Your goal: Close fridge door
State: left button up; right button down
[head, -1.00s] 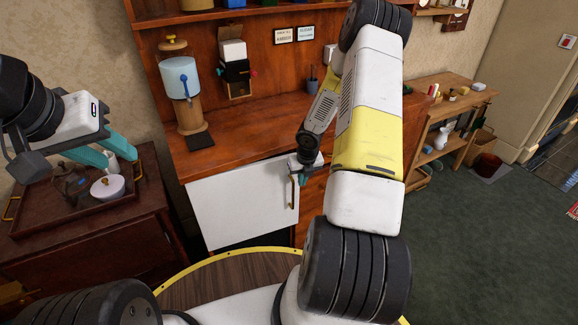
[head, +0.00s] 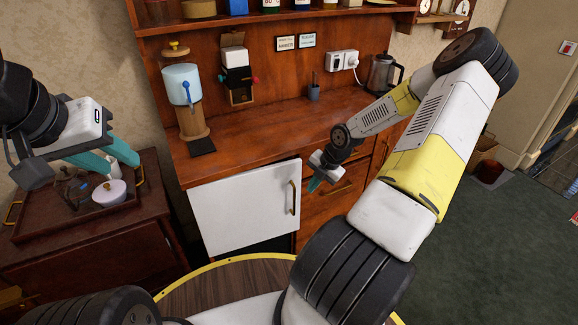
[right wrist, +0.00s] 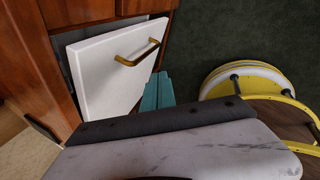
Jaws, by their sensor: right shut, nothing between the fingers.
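The white fridge door (head: 240,212) is set low in the wooden cabinet and has a vertical brass handle (head: 292,198) near its right edge. It stands slightly ajar; the right wrist view shows the door (right wrist: 105,75) out from the cabinet with a dark gap behind it. My right gripper (head: 314,184) is shut and empty, just right of the handle and apart from it in the head view. Its teal fingers (right wrist: 156,92) show beside the door in the right wrist view. My left gripper (head: 112,160) is open and empty over the side table, far from the door.
A dark side table (head: 85,240) with a tray (head: 40,228) and a lidded white pot (head: 109,193) stands at left. Green carpet (head: 470,245) is free at right.

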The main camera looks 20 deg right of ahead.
jog(key=d+r+m+t+y, duration=0.2)
jog(key=d+r+m, duration=0.15)
jog(key=m, duration=0.45)
jog(key=w+a+f, duration=0.3)
jog(key=w+f, duration=0.5)
jog(key=f, duration=0.1)
jog(key=shift+w+a, duration=0.25)
jog(key=shift+a, duration=0.15)
jog(key=shift+r, duration=0.1)
